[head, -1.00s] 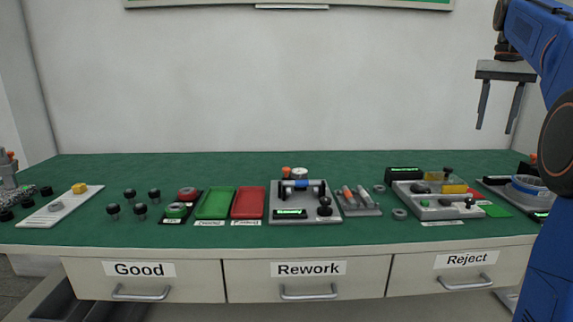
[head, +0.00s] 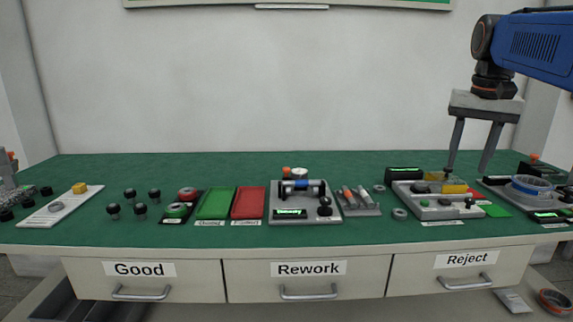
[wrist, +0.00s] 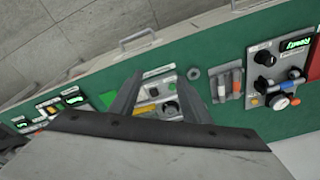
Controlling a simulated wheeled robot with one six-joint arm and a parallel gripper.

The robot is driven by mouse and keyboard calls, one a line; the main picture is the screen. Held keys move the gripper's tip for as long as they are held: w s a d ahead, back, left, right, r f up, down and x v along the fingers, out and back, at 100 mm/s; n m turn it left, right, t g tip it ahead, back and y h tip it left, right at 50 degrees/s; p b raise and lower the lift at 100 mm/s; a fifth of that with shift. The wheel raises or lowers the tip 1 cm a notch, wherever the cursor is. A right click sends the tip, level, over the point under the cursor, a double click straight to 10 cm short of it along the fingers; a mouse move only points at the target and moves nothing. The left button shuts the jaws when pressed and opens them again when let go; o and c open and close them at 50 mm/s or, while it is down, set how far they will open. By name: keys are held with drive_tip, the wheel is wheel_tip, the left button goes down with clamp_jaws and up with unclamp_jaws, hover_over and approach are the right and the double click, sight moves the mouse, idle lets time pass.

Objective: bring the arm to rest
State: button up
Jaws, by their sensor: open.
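My gripper (head: 471,172) hangs from the blue arm at the upper right of the head view, fingers pointing down and apart, with nothing between them. Its fingertips are above or in front of the grey station with the yellow block (head: 453,188); the exact height is hard to tell. In the wrist view the two grey fingers (wrist: 166,72) are spread, with that same station (wrist: 158,96) showing beyond and between them.
The green bench (head: 350,165) carries a green tray (head: 216,203), a red tray (head: 249,202), a fixture with a lit display (head: 290,213), black-capped parts and a blue ring (head: 531,185). Drawers labelled Good, Rework and Reject (head: 467,259) are shut. Space above the left and middle bench is clear.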

drive_tip(key=s+a+f+n+t, duration=0.1)
drive_tip(key=s+a+f, duration=0.3)
drive_tip(key=s+f, duration=0.3)
drive_tip(key=s+a+f+n+t, duration=0.1)
drive_tip(key=s+a+f+n, duration=0.1)
drive_tip(key=s+a+f, duration=0.2)
drive_tip(key=s+a+f+n+t, duration=0.1)
drive_tip(key=s+a+f, duration=0.3)
drive_tip(key=s+f, duration=0.7)
wheel_tip(320, 180, down, 6)
drive_tip(key=shift+a+r+n, duration=0.2)
drive_tip(key=shift+a+n, duration=0.05)
drive_tip(key=shift+n, duration=0.45)
drive_tip(key=shift+w+r, duration=0.1)
idle(0.9)
